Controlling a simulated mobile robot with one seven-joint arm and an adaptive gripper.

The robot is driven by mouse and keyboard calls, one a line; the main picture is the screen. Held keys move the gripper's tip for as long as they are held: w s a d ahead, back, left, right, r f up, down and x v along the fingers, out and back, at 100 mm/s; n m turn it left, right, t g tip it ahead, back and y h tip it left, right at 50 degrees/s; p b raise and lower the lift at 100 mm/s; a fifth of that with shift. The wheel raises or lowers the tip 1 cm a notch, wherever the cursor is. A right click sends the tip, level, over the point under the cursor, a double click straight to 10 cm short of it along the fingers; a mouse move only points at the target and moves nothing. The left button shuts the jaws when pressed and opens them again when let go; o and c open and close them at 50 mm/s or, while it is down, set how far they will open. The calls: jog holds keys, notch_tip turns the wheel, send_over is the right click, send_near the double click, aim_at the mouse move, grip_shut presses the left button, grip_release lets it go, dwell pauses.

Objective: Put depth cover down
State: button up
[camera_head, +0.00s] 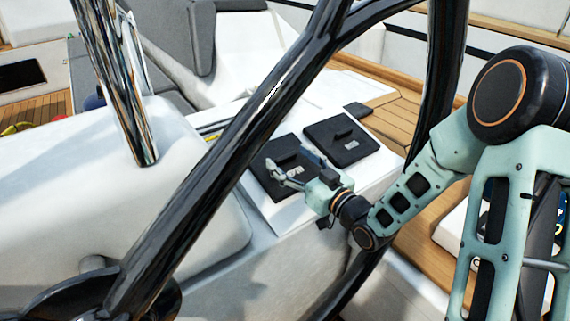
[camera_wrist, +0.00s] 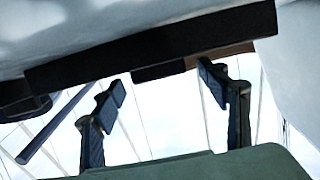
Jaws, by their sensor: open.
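Two square black covers with raised handles and small pale labels lie on the white console: a left cover (camera_head: 283,147) and a right cover (camera_head: 342,140). The labels are too small to read, so I cannot tell which is the depth cover. My gripper (camera_head: 287,172) is open over the left cover, with its fingers near that cover's handle. The fingers partly hide this cover. In the wrist view my gripper (camera_wrist: 165,92) has its fingers apart, and a long dark slab edge (camera_wrist: 100,56) crosses above them. I cannot tell whether the fingers touch the handle.
A large black steering wheel rim and spoke (camera_head: 235,125) cross in front of the console, close to my arm. A shiny metal post (camera_head: 118,75) stands at the left. Wooden seat slats (camera_head: 392,122) lie beyond the right cover.

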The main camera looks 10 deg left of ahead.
jog(key=c, duration=1.4)
